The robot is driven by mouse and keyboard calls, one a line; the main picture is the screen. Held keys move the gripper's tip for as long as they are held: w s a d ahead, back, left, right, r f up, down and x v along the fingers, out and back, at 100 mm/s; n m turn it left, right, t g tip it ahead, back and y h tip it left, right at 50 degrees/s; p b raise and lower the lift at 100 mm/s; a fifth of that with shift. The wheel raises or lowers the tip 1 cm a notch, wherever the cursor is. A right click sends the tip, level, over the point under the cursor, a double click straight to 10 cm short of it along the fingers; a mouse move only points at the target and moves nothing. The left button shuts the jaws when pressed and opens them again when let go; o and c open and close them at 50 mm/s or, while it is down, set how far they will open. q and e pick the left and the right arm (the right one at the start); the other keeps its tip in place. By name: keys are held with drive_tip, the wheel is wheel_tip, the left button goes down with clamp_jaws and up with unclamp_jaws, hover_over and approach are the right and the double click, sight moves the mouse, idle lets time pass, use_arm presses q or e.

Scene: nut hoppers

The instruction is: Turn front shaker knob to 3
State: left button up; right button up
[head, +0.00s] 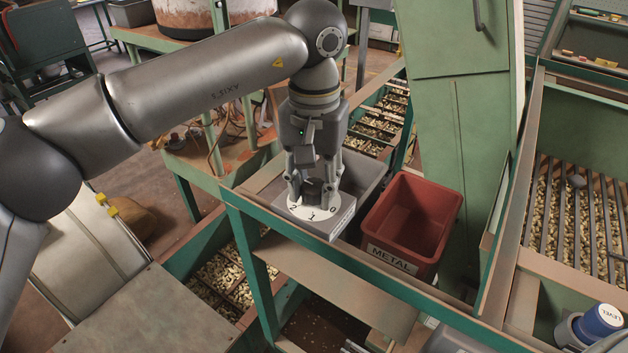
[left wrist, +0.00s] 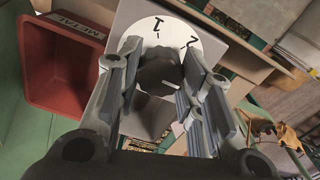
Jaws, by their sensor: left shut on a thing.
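The front shaker knob (head: 313,187) is black and sits on a white round dial (head: 322,213) on top of a grey box (head: 345,212). My left gripper (head: 316,186) points down over the dial with its fingers closed around the knob. In the left wrist view the knob (left wrist: 160,72) is between the two fingers. The digits 1 and 2 show on the dial (left wrist: 203,42) there. A short pale mark shows on the knob's side, but I cannot tell which number it points to. The fingers hide part of the dial. My right gripper is not in view.
A red bin (head: 415,215) labelled METAL stands just right of the box. A green machine column (head: 455,130) rises behind the bin. Slatted trays of nuts (head: 590,225) lie at the right.

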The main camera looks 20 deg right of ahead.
sight(314, 185)
use_arm(q)
drive_tip(key=shift+r, duration=0.2)
drive_tip(key=o, duration=1)
drive_tip(key=shift+f, duration=0.15)
drive_tip(key=shift+o, duration=0.2)
wheel_tip(314, 185, up, 12)
